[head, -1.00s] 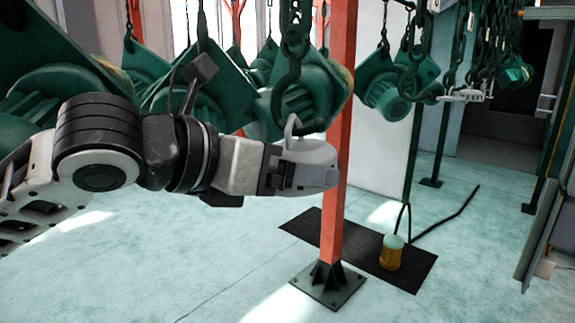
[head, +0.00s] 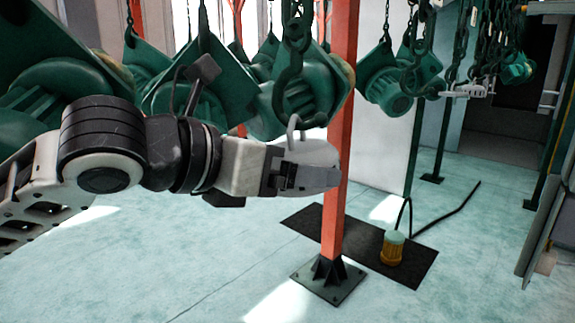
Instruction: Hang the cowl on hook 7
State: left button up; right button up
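The cowl (head: 318,152) is a pale grey rounded shell with a small loop (head: 294,128) on top. My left gripper (head: 300,178) comes in from the left and appears shut on the cowl, though its fingertips are partly hidden. A dark green hook (head: 283,92) hangs on a chain just above the cowl. The cowl's loop is right by the hook's lower curve; I cannot tell whether the hook passes through it. No number is legible on the hook. My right gripper is not in view.
Green hoist housings (head: 190,100) hang behind and left of my arm. An orange post (head: 335,215) stands just behind the cowl. More chains and hooks (head: 412,75) hang to the right, with a pale part (head: 468,90) among them. An orange-yellow pendant (head: 392,250) rests on a black mat (head: 420,265).

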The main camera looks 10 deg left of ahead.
pick_arm(q)
jog(key=shift+o, duration=1)
jog(key=b+v, duration=0.2)
jog(key=v, duration=1.4)
jog(key=w+d+f+n+g+y, duration=0.1)
jog(key=w+f+n, duration=0.2)
jog(key=f+n, duration=0.8)
jog(key=w+d+f+n+y, duration=0.2)
jog(key=w+f+n, duration=0.2)
jog(key=f+n, duration=0.75)
jog(key=s+a+f+n+g+y, duration=0.35)
jog(key=s+f+n, duration=0.45)
jog(key=f+n, duration=0.3)
jog(key=s+a+f+n+g+y, duration=0.2)
jog(key=s+a+f+n+y, duration=0.15)
jog(key=s+f+n, duration=0.8)
jog(key=w+d+f+m+t+h, duration=0.2)
jog(key=w+f+t, duration=0.4)
jog(key=f, duration=0.5)
jog(key=shift+w+d+m+t+h, duration=0.4)
jog(key=shift+w+d+m, duration=0.55)
jog(key=shift+w, duration=0.45)
